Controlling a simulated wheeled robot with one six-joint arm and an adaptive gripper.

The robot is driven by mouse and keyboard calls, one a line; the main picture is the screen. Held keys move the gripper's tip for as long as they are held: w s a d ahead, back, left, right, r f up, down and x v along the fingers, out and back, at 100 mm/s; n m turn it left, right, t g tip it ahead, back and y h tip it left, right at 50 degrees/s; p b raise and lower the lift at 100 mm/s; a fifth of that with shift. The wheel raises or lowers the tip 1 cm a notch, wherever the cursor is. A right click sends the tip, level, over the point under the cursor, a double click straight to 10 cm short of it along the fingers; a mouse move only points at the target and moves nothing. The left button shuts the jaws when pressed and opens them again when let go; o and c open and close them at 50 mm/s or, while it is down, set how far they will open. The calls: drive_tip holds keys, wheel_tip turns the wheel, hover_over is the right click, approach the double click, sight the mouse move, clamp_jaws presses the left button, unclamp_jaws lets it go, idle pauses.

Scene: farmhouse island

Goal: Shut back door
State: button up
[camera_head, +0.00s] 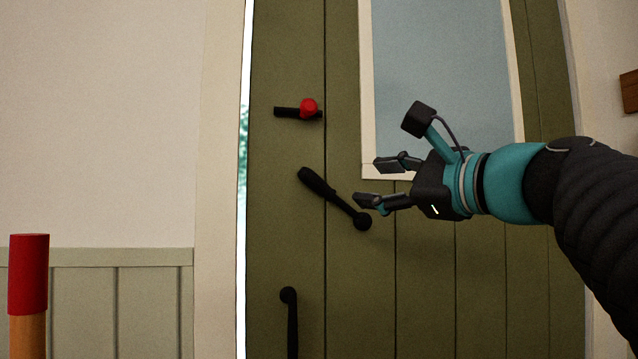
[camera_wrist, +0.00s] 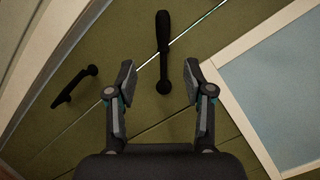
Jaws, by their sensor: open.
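The back door (camera_head: 290,230) is green and planked, with a window (camera_head: 440,70) in its upper part. A bright gap runs down its left edge, so it stands slightly ajar. A black lever handle (camera_head: 328,193) slants down to the right on the door. It also shows in the wrist view (camera_wrist: 163,50), ahead of and between my fingers. A black pull handle (camera_head: 290,320) is lower on the door. A black bolt with a red knob (camera_head: 309,107) is above. My gripper (camera_head: 378,182) is open and empty, just right of the lever handle, seemingly apart from it.
A cream door frame (camera_head: 220,200) and a wall with green panelling (camera_head: 150,305) stand to the left. A red-topped wooden post (camera_head: 28,275) rises at the lower left. A brown wooden piece (camera_head: 629,91) is on the right wall.

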drive_tip(key=shift+s+d, duration=0.15)
drive_tip(key=shift+s, duration=0.05)
idle(0.5)
drive_tip(key=w+d+f+n+g+h, duration=0.1)
drive_tip(key=d+f+n+g+h, duration=0.2)
drive_tip(key=f, duration=0.8)
drive_tip(key=d+f+n+g+h, duration=0.2)
drive_tip(key=f+n+h, duration=0.15)
drive_tip(key=f, duration=0.75)
drive_tip(key=s+a+f+n+g+h+p, duration=0.1)
drive_tip(key=s+f+n+g+p, duration=0.1)
drive_tip(key=s+f+n, duration=0.4)
drive_tip(key=s+a+f+n+g+h+p, duration=0.1)
drive_tip(key=s+f+n, duration=0.5)
drive_tip(key=f, duration=1)
drive_tip(key=shift+s+a+f+g+h+p, duration=0.2)
drive_tip(key=shift+s+f+g+h+p, duration=0.2)
drive_tip(key=shift+s+g+h+p, duration=0.6)
